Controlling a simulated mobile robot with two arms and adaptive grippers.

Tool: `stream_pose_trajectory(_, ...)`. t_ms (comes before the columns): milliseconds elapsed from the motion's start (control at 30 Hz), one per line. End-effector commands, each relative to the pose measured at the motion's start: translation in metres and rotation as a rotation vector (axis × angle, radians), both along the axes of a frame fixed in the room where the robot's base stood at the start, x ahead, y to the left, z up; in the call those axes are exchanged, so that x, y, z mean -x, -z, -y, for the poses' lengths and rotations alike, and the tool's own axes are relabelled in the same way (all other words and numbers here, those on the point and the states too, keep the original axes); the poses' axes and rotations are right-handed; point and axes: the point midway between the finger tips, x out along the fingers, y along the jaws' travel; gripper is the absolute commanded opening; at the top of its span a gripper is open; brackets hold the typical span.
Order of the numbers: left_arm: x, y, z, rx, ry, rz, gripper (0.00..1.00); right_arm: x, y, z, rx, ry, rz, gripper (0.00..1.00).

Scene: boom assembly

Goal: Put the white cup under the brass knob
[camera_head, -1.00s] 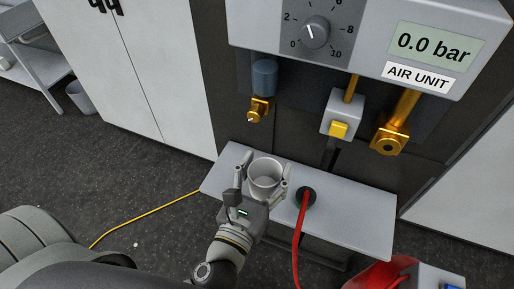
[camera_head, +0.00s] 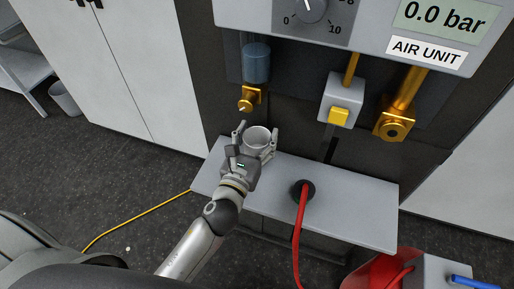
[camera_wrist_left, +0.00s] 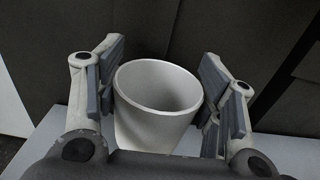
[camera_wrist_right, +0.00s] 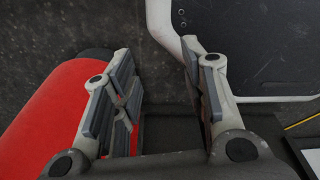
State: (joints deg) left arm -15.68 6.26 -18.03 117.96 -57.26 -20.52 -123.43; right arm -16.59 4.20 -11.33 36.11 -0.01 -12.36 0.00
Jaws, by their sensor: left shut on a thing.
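The white cup (camera_head: 258,140) is upright and empty between the fingers of my left gripper (camera_head: 257,131), near the back left of the grey shelf. In the left wrist view the cup (camera_wrist_left: 155,125) stands between the two finger pads of the gripper (camera_wrist_left: 165,65). The brass knob (camera_head: 247,99) is on a fitting under a blue-grey bowl, just above the cup and slightly left in the head view. I cannot tell whether the cup is directly beneath it or touching the shelf. My right gripper (camera_wrist_right: 157,60) is open and empty.
The grey shelf (camera_head: 350,211) carries a black socket (camera_head: 304,189) with a red hose (camera_head: 299,235). A yellow button (camera_head: 339,117) and a larger brass fitting (camera_head: 394,126) hang right of the knob. A red rounded object (camera_wrist_right: 60,110) lies beside my right gripper.

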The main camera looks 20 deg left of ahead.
Motion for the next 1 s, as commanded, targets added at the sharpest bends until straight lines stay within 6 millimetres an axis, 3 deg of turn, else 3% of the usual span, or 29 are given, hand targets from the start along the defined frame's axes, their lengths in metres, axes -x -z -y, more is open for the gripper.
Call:
stream_pose_trajectory(167, -0.009, 0.015, -0.003, -0.001, 0.0, 0.0, 0.35, 0.002, 0.014, -0.004, -0.004, -0.003, -0.004, 0.4)
stream_pose_trajectory(400, -0.007, 0.04, -0.003, 0.0, 0.0, -0.001, 0.35, 0.02, 0.044, 0.003, 0.006, -0.005, -0.033, 0.4)
stream_pose_trajectory(867, -0.007, 0.043, -0.003, 0.0, 0.0, -0.001, 0.35, 0.017, 0.047, 0.008, 0.012, -0.005, -0.027, 0.4)
stream_pose_trajectory(900, -0.007, 0.043, -0.003, -0.001, 0.0, -0.002, 0.63, 0.016, 0.047, 0.008, 0.011, -0.005, -0.026, 0.4)
stream_pose_trajectory(1000, -0.007, 0.043, -0.003, 0.0, 0.0, -0.002, 0.76, 0.015, 0.046, 0.008, 0.011, -0.005, -0.023, 0.4)
